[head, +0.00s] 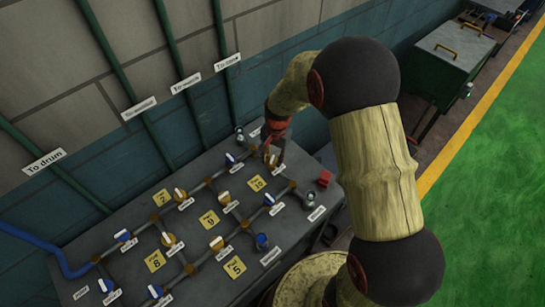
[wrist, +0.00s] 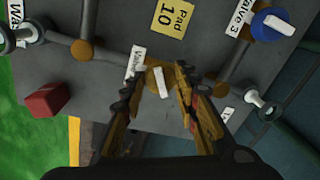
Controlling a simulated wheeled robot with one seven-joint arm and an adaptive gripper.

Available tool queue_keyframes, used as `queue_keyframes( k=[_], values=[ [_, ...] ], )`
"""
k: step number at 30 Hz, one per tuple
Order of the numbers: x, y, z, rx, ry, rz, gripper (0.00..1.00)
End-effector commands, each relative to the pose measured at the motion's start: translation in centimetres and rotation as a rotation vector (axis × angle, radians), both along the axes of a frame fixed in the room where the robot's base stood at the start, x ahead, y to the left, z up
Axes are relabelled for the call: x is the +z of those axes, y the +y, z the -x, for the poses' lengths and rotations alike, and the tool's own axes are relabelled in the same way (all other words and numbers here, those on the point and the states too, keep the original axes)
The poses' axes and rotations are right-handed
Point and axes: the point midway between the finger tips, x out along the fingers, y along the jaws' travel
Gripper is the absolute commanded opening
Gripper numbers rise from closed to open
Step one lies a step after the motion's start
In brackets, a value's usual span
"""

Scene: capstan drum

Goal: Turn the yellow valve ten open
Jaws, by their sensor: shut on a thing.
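The yellow valve (wrist: 153,76) with a white bar handle (wrist: 162,86) sits on the grey panel beside the yellow "Pad 10" plate (wrist: 172,17). Its own label (wrist: 137,62) is partly hidden by a finger. My gripper (wrist: 156,88) has its two fingers around the valve, one on each side of the handle, and is shut on it. The exact contact at the fingertips is hard to make out. In the head view my gripper (head: 272,150) reaches down onto the valve (head: 271,159) at the panel's far right part, covering much of it.
A blue valve (wrist: 272,24) labelled 3 is close by in the wrist view. A red block (wrist: 47,100) stands on the panel's edge. Pipes with several other blue and yellow valves cover the panel (head: 190,150). The wall with green pipes (head: 182,68) rises behind.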

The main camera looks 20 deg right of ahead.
Motion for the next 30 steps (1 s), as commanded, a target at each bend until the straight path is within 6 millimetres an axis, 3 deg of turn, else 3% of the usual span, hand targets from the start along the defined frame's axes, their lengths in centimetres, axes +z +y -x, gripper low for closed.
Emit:
queue_keyframes(
  k=[30],
  values=[
    [0.03,-0.1,-0.24,0.89,0.0,0.0,0.05]
  ],
)
